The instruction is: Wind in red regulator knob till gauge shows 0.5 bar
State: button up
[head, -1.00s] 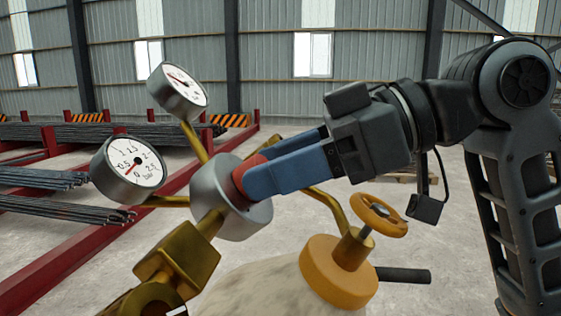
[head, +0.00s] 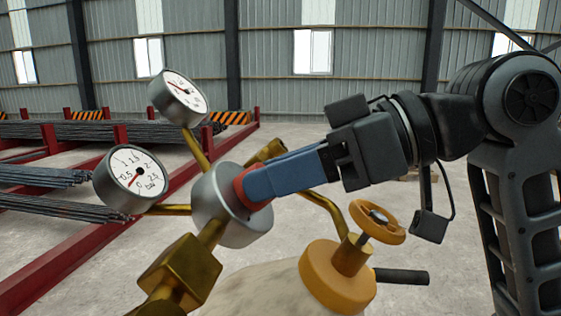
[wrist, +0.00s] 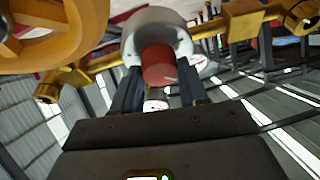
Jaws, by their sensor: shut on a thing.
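The red regulator knob (head: 238,192) sits on the front of the round silver regulator body (head: 213,205). My gripper (head: 250,184) is shut on it, with blue fingers; one finger mostly hides the other in the head view. In the wrist view the knob (wrist: 158,64) shows between the two fingers, against the silver body (wrist: 155,28). The lower left gauge (head: 136,178), marked in bar, has a red needle pointing down-left near the low end, seemingly between 0 and 0.5. The upper gauge (head: 182,92) is seen at a slant; its reading is too small to tell.
An orange-yellow valve handwheel (head: 377,222) stands on the cylinder (head: 262,290) right of the regulator, close below my arm. Brass fittings (head: 183,268) surround the regulator body. Red racks with rebar bundles (head: 65,204) lie behind at left. Open concrete floor lies beyond.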

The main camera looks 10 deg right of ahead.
jog(key=m+p, duration=0.1)
jog(key=m+t+p, duration=0.1)
jog(key=m, duration=0.1)
jog(key=shift+s+r+m+h+p, duration=0.1)
jog(key=shift+r+m+h+p, duration=0.05)
jog(key=shift+m+h+p, duration=0.2)
jog(key=shift+m+p, duration=0.4)
jog(key=shift+m, duration=0.15)
jog(key=o, duration=1)
jog(key=shift+o, duration=0.2)
jog(key=v, duration=0.7)
jog(key=shift+s+d+b, duration=0.25)
jog(key=shift+d+b, duration=0.05)
jog(key=shift+b, duration=0.15)
